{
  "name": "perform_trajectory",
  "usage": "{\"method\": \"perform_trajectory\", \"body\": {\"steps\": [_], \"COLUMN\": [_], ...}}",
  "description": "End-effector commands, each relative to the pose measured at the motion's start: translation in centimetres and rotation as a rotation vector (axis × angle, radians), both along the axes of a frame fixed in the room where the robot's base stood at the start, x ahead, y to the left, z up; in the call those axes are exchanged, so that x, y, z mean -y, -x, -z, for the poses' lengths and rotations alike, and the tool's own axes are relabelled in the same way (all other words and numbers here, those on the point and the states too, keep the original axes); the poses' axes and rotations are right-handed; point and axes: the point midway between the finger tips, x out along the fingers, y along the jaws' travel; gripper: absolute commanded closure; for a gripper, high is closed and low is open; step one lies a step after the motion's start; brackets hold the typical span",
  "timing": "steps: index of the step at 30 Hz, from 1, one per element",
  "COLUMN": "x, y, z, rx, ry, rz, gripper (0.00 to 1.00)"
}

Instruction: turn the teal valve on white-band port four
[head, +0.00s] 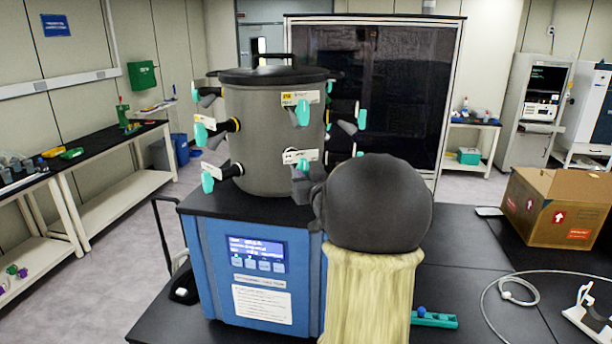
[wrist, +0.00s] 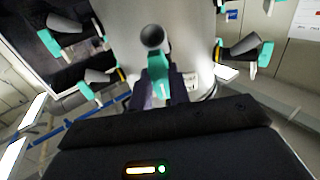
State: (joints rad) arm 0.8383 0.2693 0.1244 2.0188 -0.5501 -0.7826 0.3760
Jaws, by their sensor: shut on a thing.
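The freeze dryer's grey drum (head: 268,135) carries several dark ports with teal valves. A lower front teal valve (head: 303,165) sits beside a white label (head: 300,156), whose number I cannot read. My gripper (head: 304,187) is at this valve in the head view, mostly hidden behind my own arm. In the wrist view my gripper (wrist: 161,90) has its dark fingers on either side of a teal valve (wrist: 158,72), shut on it. A grey round port end (wrist: 153,38) shows just beyond. Whether this is white-band port four I cannot tell.
Other teal valves stick out close by, such as the upper front one (head: 303,113) and the lower left one (head: 207,182). The blue base (head: 262,270) stands on a black bench. A cardboard box (head: 560,207) and a white cable (head: 515,290) lie to the right.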

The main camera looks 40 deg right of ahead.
Motion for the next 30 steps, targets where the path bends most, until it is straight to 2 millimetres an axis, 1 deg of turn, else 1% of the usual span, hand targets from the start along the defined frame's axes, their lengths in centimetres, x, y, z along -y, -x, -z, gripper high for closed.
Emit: {"method": "perform_trajectory", "body": {"steps": [1,4,13,17,20,23,30], "x": [0.0,0.0,0.0,-0.2,-0.5,-1.0,-2.3], "y": [0.0,0.0,0.1,0.6,1.6,2.9,6.7], "z": [0.2,0.2,0.1,0.2,0.2,0.3,0.3], "rx": [-0.005,-0.005,-0.002,-0.001,-0.001,0.000,-0.001], "ry": [-0.003,-0.002,0.000,0.001,0.004,0.003,0.004], "rz": [0.000,0.000,0.000,0.000,0.001,0.002,0.003], "gripper": [0.80,0.60,0.60,0.60,0.60,0.60,0.60]}}
